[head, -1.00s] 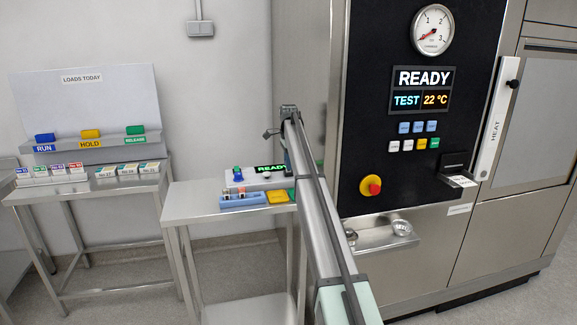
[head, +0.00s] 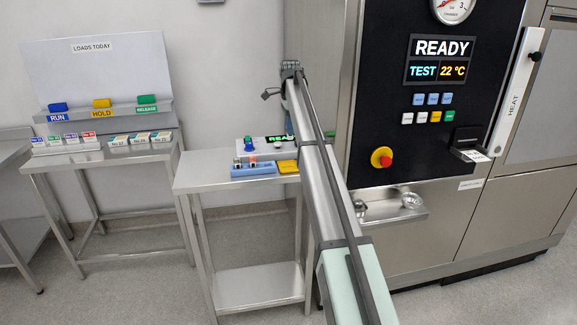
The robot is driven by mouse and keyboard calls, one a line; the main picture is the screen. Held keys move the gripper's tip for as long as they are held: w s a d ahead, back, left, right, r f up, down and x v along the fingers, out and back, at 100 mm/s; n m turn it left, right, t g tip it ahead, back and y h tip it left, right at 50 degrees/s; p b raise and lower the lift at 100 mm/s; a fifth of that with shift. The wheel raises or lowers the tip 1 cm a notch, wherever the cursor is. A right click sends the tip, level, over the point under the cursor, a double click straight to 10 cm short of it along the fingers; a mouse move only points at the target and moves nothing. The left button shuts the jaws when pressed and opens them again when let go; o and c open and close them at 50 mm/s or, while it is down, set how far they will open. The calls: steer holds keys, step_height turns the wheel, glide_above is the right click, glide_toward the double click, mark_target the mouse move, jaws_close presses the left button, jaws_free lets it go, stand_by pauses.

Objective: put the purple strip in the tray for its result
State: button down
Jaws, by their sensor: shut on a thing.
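I cannot make out the purple strip in the head view. On the middle steel table stand a blue tray (head: 254,171) with small pieces in it and a yellow tray (head: 288,167) to its right, partly behind my arm. My arm reaches from the bottom of the picture over this table. My gripper's fingers are hidden behind the arm, so I cannot see what is between them.
Labelled boxes (head: 140,139) stand on the left table. The machine's panel (head: 440,100) reads READY, TEST, 22 °C. A steel shelf (head: 390,208) juts out below it.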

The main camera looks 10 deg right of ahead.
steer(key=shift+s+a+f, duration=0.2)
steer(key=shift+s+f, duration=0.1)
steer(key=shift+f, duration=1.45)
steer(key=shift+s+a+f, duration=0.15)
steer(key=shift+s+f, duration=0.15)
steer(key=shift+f, duration=1.5)
steer(key=shift+s+a+f, duration=0.2)
steer(key=shift+s+f, duration=0.1)
steer(key=shift+f, duration=1.45)
steer(key=shift+f, duration=0.15)
steer(key=c, duration=1)
jaws_free()
step_height(320, 180, up, 12)
steer(key=shift+r, duration=0.15)
